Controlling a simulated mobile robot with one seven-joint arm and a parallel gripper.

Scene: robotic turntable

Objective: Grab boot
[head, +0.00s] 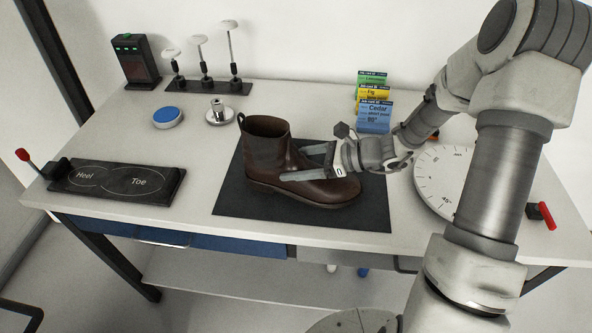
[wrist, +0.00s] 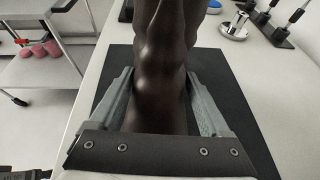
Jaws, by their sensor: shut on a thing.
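A dark brown leather boot (head: 277,152) stands upright on a black mat (head: 341,212) on the table, its toe pointing right and its shaft at the left. My gripper (head: 305,164) reaches in from the right, over the toe, with one finger on each side of the boot's instep. In the wrist view the boot (wrist: 160,75) lies between both fingers of my gripper (wrist: 160,100). The gripper is shut on the boot. The sole's contact with the mat is partly hidden in the wrist view.
A Heel/Toe plate (head: 120,184) lies at the left front. A blue-topped disc (head: 168,117), a metal knob (head: 219,111) and several upright posts (head: 203,60) stand at the back left. Coloured cards (head: 374,108) stand behind the gripper. A round dial (head: 445,180) lies right of the mat.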

